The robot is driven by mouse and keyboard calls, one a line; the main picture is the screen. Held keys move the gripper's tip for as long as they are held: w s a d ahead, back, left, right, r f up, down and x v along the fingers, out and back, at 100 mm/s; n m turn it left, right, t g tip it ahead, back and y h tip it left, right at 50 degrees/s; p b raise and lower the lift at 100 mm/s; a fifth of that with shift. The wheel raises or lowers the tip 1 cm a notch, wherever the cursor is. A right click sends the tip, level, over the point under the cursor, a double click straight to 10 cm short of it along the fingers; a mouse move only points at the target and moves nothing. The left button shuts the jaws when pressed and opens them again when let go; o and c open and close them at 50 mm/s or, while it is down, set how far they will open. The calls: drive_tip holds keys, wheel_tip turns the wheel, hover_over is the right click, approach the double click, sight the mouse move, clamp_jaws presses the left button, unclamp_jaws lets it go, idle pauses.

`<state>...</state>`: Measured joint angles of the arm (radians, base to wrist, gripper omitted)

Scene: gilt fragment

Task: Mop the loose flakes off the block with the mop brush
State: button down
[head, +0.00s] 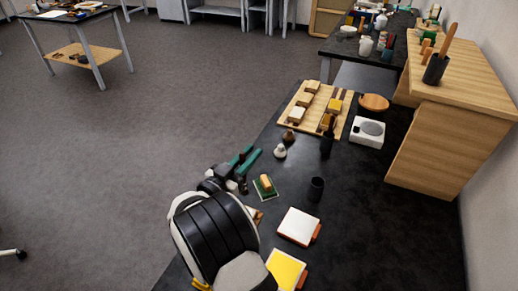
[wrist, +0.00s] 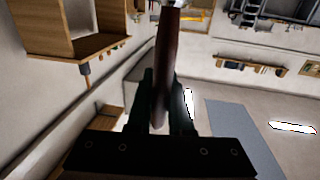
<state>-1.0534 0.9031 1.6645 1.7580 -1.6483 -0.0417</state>
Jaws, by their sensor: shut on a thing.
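In the head view, a small tan-orange block (head: 265,182) sits on a dark green pad (head: 272,194) with a light edge, on the black bench. Loose flakes are too small to make out. My gripper (head: 245,158), with green fingers, is just left of and beyond the block. In the wrist view, my gripper (wrist: 163,88) is shut on a reddish-brown handle (wrist: 167,55) with a pale metallic end at the top edge, apparently the mop brush. Its hairs are out of view. I cannot pick the brush out in the head view.
A wooden board (head: 285,121) with several small blocks lies farther back. White (head: 299,226) and yellow (head: 286,269) pads lie right of my arm.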

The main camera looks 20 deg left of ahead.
drive_tip(key=shift+f, duration=2.95)
drive_tip(key=shift+s+f, duration=0.65)
drive_tip(key=shift+s, duration=2.75)
drive_tip(key=shift+w, duration=3.2)
drive_tip(key=shift+s+d, duration=0.25)
drive_tip(key=shift+s, duration=1.3)
drive_tip(key=shift+s+d, duration=0.2)
drive_tip(key=shift+s, duration=1.3)
drive_tip(key=w, duration=0.7)
wheel_tip(320, 180, up, 8)
drive_tip(key=shift+s, duration=0.25)
